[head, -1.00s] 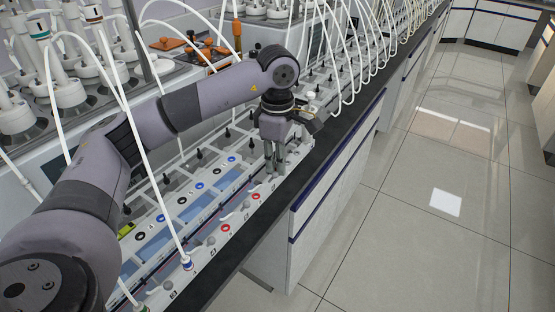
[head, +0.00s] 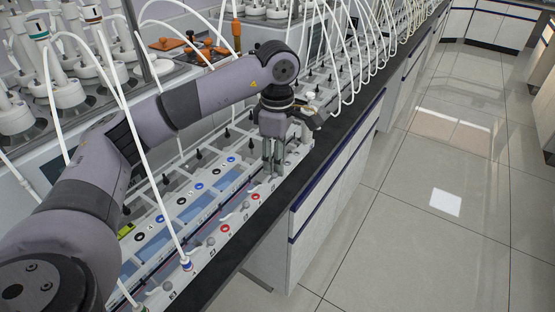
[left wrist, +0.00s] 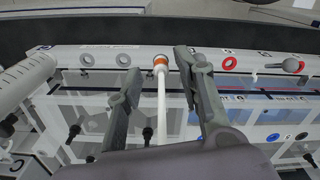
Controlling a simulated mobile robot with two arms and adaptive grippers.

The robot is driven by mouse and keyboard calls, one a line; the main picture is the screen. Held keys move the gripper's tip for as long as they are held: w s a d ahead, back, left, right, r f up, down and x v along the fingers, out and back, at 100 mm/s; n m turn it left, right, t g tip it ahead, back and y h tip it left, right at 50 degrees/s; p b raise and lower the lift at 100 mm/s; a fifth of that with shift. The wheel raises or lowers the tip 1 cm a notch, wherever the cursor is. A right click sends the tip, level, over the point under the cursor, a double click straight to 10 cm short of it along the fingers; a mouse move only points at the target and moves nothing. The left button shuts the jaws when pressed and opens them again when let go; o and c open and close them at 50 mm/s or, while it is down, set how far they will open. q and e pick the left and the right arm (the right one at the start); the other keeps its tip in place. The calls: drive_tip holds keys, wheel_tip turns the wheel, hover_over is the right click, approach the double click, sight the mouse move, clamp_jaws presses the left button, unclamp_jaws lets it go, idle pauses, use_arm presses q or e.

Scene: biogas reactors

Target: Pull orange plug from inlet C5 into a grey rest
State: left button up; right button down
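My left gripper (head: 272,166) reaches down to the white inlet rail on the bench. In the left wrist view my left gripper (left wrist: 158,68) has its two fingers apart, one on each side of the orange plug (left wrist: 160,61). The plug sits upright in the rail, with a white tube (left wrist: 162,105) leading from it back between the fingers. No contact between fingers and plug is visible. Pale grey ringed holes (left wrist: 123,60) lie to the left of the plug. In the head view I cannot make out the plug behind the gripper. My right gripper is not in view.
Red rings (left wrist: 229,63) and a grey knob (left wrist: 292,65) lie right of the gripper. A blue-ended plug with a white tube (head: 186,264) stands on the rail nearer to me. Many white tubes (head: 345,55) arch over the rail's far part. The floor aisle (head: 440,190) is clear.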

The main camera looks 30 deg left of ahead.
use_arm(q)
wheel_tip(320, 180, up, 11)
idle(0.3)
drive_tip(key=shift+r, duration=0.1)
